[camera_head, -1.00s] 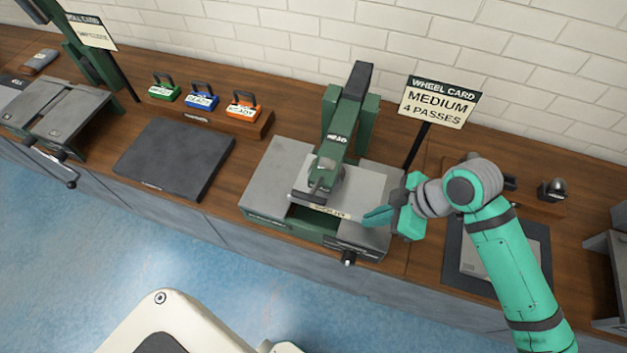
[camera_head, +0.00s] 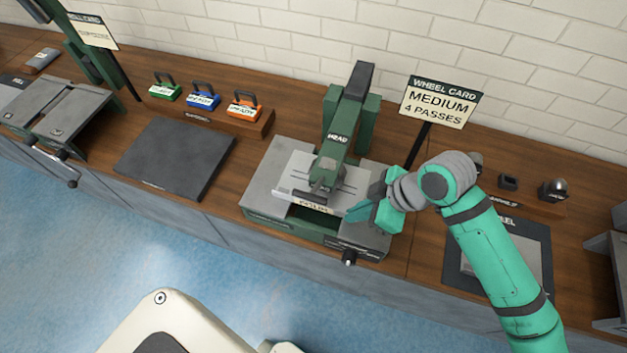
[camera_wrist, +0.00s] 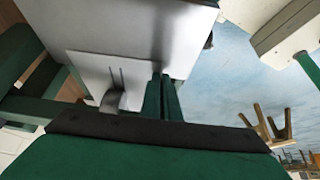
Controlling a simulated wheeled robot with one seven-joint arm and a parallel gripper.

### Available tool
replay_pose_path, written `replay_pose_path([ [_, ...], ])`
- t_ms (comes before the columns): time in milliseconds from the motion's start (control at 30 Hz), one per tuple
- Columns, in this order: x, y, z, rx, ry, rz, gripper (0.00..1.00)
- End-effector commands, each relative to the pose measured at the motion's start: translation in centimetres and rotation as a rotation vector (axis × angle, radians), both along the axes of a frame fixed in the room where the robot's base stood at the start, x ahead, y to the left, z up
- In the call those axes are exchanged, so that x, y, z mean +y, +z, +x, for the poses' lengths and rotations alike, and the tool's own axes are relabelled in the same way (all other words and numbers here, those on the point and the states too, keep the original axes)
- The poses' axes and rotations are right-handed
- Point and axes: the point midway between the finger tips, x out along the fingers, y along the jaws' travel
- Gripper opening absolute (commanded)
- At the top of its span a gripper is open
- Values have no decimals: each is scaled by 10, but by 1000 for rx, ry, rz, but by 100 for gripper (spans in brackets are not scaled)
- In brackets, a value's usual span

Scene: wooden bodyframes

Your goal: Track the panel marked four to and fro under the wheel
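The pale panel (camera_head: 293,174) lies flat on the grey bed of the green wheel machine (camera_head: 345,115), beneath its head. A tag at its front edge appears to read FOUR, in small blurred letters. The wheel (camera_head: 323,180) hangs low over the panel's middle; its contact with the sheet is hidden. My gripper (camera_head: 356,211) is at the panel's right front edge, with its fingers close together and apparently pinching that edge. In the wrist view the dark green fingers (camera_wrist: 160,97) meet a pale sheet edge.
The wheel card (camera_head: 438,102) reads MEDIUM, 4 PASSES and stands behind my wrist. A crank handle (camera_head: 348,258) juts from the machine's front. A dark mat (camera_head: 175,158) lies left, clear on top. Green, blue and orange handled blocks (camera_head: 203,101) stand behind it.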

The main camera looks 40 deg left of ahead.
Motion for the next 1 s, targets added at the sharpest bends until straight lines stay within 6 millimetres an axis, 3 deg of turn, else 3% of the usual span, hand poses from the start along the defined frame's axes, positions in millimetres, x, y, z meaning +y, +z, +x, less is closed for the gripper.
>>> replay_pose_path([
  [500,22,0,-6,-1,4,1,0],
  [1000,26,0,-7,0,8,1,0],
])
